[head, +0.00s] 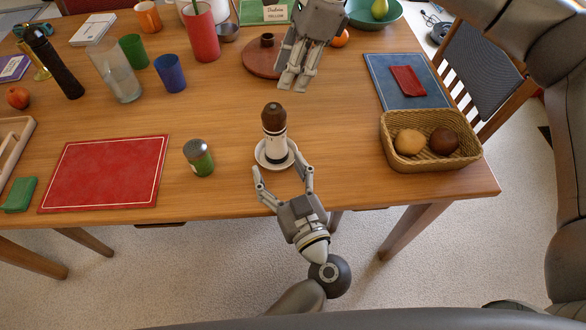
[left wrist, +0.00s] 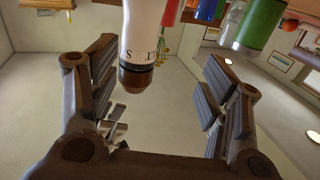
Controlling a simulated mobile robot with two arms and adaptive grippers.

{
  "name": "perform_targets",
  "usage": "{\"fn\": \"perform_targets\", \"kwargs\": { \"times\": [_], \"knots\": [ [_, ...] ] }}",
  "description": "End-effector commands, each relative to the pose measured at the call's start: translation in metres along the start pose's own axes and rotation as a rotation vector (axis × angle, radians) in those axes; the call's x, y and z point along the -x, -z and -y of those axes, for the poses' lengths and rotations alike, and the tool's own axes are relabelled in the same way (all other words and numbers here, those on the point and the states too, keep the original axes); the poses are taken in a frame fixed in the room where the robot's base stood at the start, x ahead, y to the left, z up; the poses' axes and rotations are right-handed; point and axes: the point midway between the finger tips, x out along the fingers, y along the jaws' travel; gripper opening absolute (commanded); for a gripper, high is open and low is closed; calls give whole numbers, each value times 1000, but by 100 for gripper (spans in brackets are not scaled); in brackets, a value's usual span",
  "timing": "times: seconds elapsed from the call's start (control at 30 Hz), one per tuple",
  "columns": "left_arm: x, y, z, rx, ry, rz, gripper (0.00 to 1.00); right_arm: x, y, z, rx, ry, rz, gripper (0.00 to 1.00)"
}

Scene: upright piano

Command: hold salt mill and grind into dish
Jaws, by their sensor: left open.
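In the left wrist view, the mill appears between the two fingers, toward the top. My right gripper (head: 293,84) hangs behind the mill, apart from it, with nothing visible in it; its finger opening is unclear.
A wicker basket (head: 431,160) with two round items is at right. A round wooden board (head: 253,62) is behind; cups and a dark tall mill (head: 55,62) crowd the back left.

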Motion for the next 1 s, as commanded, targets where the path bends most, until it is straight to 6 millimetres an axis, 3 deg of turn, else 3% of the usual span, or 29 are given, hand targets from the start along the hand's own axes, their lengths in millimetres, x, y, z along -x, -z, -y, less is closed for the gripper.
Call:
{"fn": "perform_targets", "kwargs": {
  "times": [0.1,0.27,0.7,1.0],
  "knots": [
    [9,7,-18,-3,-31,-3,70,0,0,0,0,0,0,36],
    [4,10,-24,-6,-43,-4,70,0,0,0,0,0,0,36],
    [-71,10,-26,-6,-41,-7,70,0,0,0,0,0,0,36],
    [-95,9,-27,-6,-41,-3,70,0,0,0,0,0,0,36]
  ]
}}
